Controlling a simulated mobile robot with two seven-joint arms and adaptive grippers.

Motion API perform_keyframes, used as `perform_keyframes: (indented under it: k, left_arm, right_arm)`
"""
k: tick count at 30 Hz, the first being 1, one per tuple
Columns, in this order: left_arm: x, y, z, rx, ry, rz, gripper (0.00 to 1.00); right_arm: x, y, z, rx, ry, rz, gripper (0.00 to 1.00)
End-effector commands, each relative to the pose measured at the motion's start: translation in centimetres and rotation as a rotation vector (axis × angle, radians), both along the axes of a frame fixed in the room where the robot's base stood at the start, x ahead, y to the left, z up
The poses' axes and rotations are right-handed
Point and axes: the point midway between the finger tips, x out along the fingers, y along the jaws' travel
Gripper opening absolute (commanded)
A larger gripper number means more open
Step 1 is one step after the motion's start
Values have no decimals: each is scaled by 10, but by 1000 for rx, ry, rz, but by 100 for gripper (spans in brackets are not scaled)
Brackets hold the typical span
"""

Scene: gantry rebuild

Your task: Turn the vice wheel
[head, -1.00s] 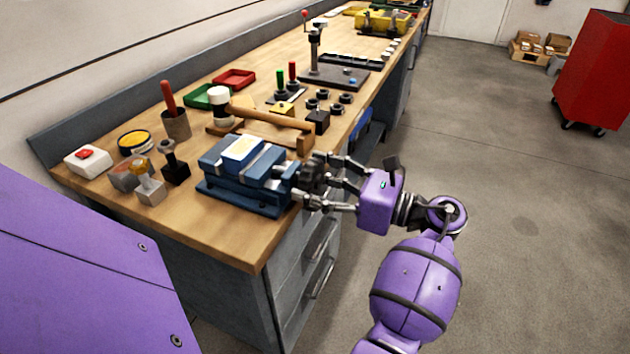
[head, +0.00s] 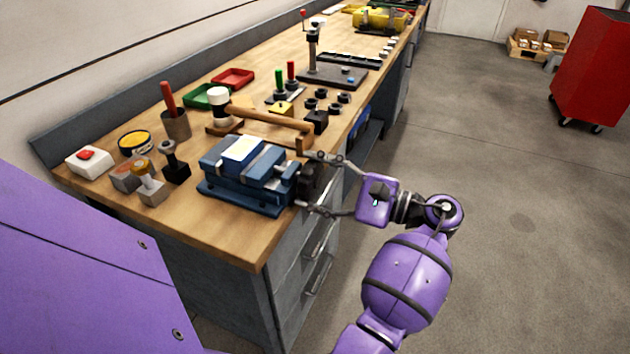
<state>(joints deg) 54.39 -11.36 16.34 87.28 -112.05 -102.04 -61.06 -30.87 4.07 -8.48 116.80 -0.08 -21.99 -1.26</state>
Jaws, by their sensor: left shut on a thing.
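A blue vice (head: 250,172) with a pale block between its jaws sits at the front right edge of the wooden bench. Its dark wheel (head: 311,186) faces out past the bench edge. My left gripper (head: 306,180) is shut on the wheel, with one finger along its upper side and the other along its lower side. The purple palm is just right of the wheel, over the floor. The fingers partly hide the wheel's rim. My right gripper is not in view.
A hammer (head: 270,117) lies on a wooden stand just behind the vice. Small clamp-like tools (head: 175,163) and a red-button box (head: 89,161) stand to the left. Drawers (head: 318,262) are below the wheel. The floor (head: 520,230) to the right is clear.

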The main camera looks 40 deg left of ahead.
Motion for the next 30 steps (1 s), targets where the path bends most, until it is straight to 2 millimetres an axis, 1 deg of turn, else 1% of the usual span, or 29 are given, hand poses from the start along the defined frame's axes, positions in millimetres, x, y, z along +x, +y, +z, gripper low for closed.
perform_keyframes:
  k: [1, 8, 30]
  left_arm:
    - [-1, 0, -3, 8, -41, 4, 36]
    - [-1, 0, -3, 59, -253, 4, 36]
    - [1, 1, -4, 222, -935, 4, 36]
  right_arm:
    - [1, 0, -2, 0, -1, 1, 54]
    - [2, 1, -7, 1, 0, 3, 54]
    - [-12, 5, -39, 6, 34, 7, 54]
